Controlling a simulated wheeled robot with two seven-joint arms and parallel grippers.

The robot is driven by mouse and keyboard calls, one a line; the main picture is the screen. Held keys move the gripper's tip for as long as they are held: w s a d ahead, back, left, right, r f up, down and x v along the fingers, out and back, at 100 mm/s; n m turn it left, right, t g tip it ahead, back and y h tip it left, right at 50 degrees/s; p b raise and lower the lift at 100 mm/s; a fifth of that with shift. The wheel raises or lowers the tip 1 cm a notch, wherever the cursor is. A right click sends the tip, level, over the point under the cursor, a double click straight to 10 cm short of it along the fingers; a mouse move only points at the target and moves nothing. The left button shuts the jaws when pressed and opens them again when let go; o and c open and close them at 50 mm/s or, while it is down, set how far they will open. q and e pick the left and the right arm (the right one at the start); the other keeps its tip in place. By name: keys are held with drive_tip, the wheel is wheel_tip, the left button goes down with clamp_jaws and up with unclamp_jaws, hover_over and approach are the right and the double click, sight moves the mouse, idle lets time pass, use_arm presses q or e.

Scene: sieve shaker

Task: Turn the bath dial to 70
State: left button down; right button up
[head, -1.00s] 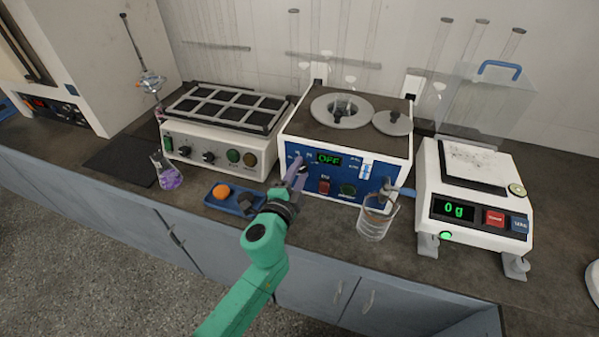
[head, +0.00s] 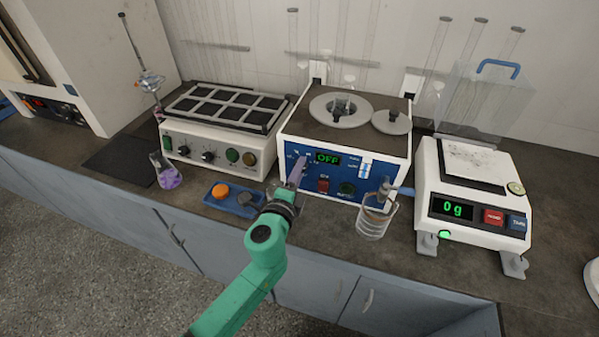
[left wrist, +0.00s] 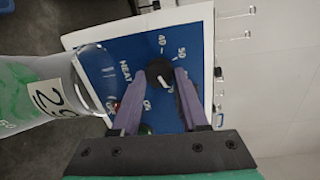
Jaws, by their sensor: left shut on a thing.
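The water bath (head: 335,185) is a white box with a blue front panel and a green display (head: 328,158) reading OFF. In the left wrist view, its black round dial (left wrist: 159,72) sits on the blue panel, with scale numbers such as 40 and 50 around it and a small white mark on its face. My left gripper (head: 297,170) is at the upper left of the panel. In the left wrist view, its purple fingers (left wrist: 160,80) are shut on the dial from both sides. The fingers hide the dial in the head view. My right gripper is not in view.
A beaker (head: 373,222) stands before the bath's right side; a large glass vessel (left wrist: 50,100) fills the left of the wrist view. A blue tray (head: 228,205) lies left of my arm.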

use_arm(q)
drive_tip(key=shift+w+a+r, duration=0.2)
drive_tip(key=shift+a+r, duration=0.05)
drive_tip(key=shift+a, duration=0.05)
drive_tip(key=c, duration=0.8)
unclamp_jaws()
drive_tip(key=shift+c, duration=0.2)
drive_tip(key=shift+o, duration=0.7)
drive_tip(key=shift+w, duration=0.1)
drive_tip(key=f+b+v, duration=0.1)
drive_tip(key=b+v, duration=0.1)
drive_tip(key=v, duration=1.2)
drive_tip(key=shift+r+b, duration=0.3)
drive_tip(key=shift+a, duration=0.15)
